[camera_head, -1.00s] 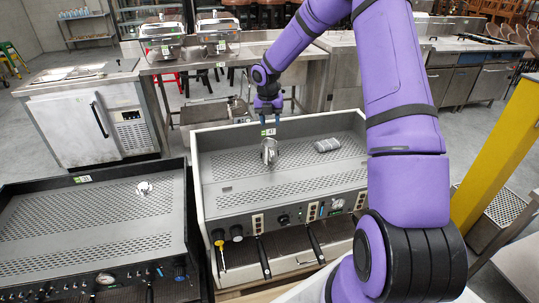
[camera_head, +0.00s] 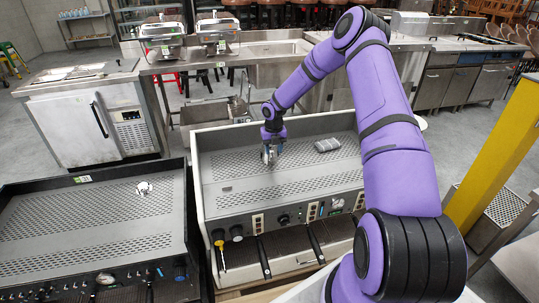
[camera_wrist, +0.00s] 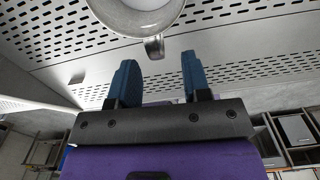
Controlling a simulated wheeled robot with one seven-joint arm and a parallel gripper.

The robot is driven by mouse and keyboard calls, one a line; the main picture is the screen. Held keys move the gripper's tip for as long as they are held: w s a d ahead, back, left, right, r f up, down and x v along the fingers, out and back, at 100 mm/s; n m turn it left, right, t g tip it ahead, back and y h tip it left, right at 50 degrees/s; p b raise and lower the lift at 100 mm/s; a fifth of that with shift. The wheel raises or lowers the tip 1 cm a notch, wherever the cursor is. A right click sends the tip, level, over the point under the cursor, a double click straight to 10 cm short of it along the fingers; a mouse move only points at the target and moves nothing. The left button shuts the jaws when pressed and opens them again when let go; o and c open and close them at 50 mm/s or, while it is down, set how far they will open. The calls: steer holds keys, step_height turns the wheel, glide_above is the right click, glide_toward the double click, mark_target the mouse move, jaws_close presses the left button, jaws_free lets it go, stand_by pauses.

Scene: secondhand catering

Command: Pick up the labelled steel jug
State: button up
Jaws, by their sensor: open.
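The steel jug (camera_head: 268,155) stands on the perforated top of the right-hand coffee machine, partly covered by my gripper. In the wrist view the jug (camera_wrist: 135,14) shows at the top edge, cut off by the frame, with its handle (camera_wrist: 154,47) pointing toward my gripper. My gripper (camera_wrist: 158,62) is open. Its two blue fingers lie either side of the handle's end in that view, with clear space between. I cannot tell how far they reach around the handle. No label on the jug is readable.
The coffee machine (camera_head: 215,200) has raised side walls around its top. Another coffee machine (camera_head: 50,215) at left carries a small steel vessel (camera_head: 144,188). A yellow post (camera_head: 500,150) stands at right.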

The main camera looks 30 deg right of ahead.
mark_target(273, 153)
step_height(273, 153, down, 5)
steer(key=shift+w+a+f, duration=0.1)
jaws_close()
stand_by(0.3)
